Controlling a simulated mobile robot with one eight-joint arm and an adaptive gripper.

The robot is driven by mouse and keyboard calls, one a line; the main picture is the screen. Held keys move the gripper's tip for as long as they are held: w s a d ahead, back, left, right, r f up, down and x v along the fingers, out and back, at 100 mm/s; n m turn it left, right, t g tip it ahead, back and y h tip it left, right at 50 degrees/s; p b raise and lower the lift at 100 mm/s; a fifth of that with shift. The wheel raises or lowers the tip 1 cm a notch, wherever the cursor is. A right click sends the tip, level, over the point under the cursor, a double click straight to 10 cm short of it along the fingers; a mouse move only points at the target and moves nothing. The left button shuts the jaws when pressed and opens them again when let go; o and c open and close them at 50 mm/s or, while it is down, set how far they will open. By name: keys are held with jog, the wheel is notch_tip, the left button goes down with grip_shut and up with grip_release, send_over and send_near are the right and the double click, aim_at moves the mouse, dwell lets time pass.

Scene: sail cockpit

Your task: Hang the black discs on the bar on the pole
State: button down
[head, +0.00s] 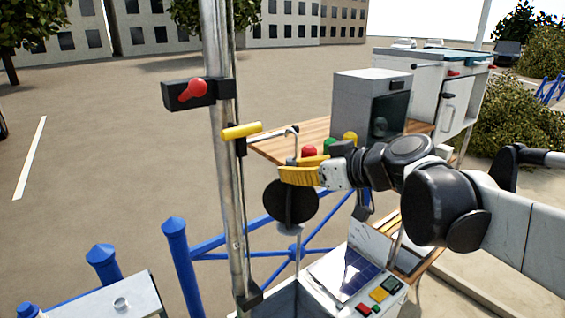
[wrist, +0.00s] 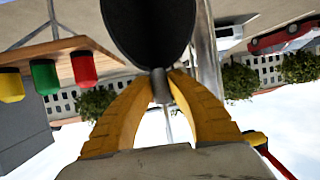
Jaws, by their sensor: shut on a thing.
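A metal pole (head: 222,60) stands upright left of centre in the head view. A black disc (head: 291,204) hangs flat side out below the fingers. In the wrist view the disc (wrist: 148,30) and stem (wrist: 161,86) show at the fingertips. A hooked metal end (head: 293,131) rises above the fingers near the bar; I cannot tell whether they touch. I see only one disc.
Behind are a wooden shelf (head: 262,152), a grey box (head: 365,100) and red, green and yellow pots. Below are blue railings (head: 178,262) and a white console (head: 335,300). Paved ground left is clear.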

jog(key=w+b+x, duration=0.1)
jog(key=b+x, duration=0.1)
jog(key=x, duration=0.6)
jog(key=shift+d+r+b, duration=0.3)
jog(key=shift+r+b, duration=0.1)
dwell(0.4)
jog(key=c, duration=1.3)
grip_release()
jog(key=shift+c, duration=0.2)
